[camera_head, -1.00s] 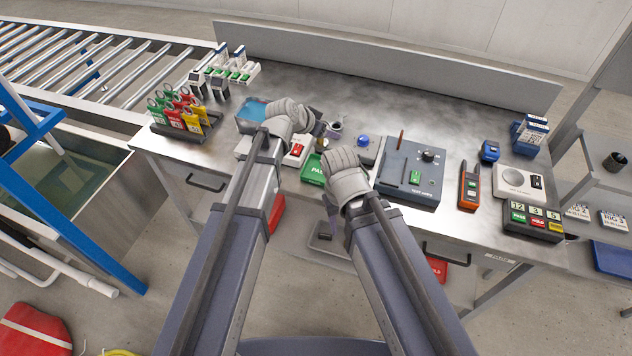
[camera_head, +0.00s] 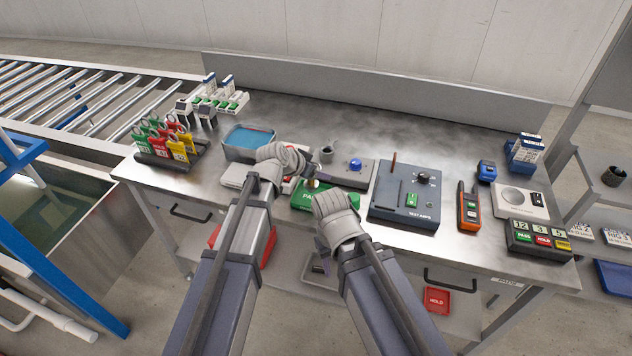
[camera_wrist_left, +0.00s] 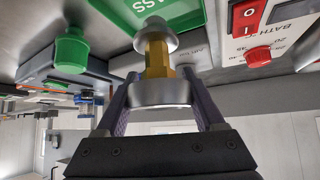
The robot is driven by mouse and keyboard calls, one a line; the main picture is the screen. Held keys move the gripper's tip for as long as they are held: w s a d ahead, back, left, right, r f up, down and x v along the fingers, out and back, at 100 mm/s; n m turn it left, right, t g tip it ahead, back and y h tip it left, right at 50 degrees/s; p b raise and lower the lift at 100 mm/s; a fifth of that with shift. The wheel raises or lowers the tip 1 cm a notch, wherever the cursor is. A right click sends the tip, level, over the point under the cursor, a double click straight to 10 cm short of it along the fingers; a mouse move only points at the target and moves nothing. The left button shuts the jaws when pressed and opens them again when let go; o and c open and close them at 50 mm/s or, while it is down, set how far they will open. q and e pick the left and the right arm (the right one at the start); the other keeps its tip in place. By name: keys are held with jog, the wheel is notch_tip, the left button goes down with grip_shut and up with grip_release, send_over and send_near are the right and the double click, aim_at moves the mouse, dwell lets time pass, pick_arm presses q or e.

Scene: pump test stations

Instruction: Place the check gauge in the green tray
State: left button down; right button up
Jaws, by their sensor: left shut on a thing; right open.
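The check gauge, a brass body (camera_wrist_left: 158,58) with silver ends, is held between the purple fingers of my left gripper (camera_wrist_left: 165,98). The green PASS tray (camera_head: 304,200) lies near the front edge of the steel bench; it also shows at the top of the left wrist view (camera_wrist_left: 187,14). The gauge's silver end overlaps the tray in the wrist view; I cannot tell whether they touch. In the head view, my left wrist hides most of the left fingers. My right gripper (camera_head: 320,244) is open, in front of the bench edge, with its fingers mostly hidden.
A blue-topped tub (camera_head: 240,155) and tag rack (camera_head: 165,160) are left. The bench's back middle is clear.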

pick_arm(q)
notch_tip(320, 180, down, 3)
jog(key=shift+f+b, duration=0.15)
jog(key=shift+b, duration=1.1)
jog(key=shift+c, duration=2.3)
grip_release()
jog(key=shift+f, duration=0.1)
jog(key=o, duration=0.5)
jog(key=shift+c, duration=0.2)
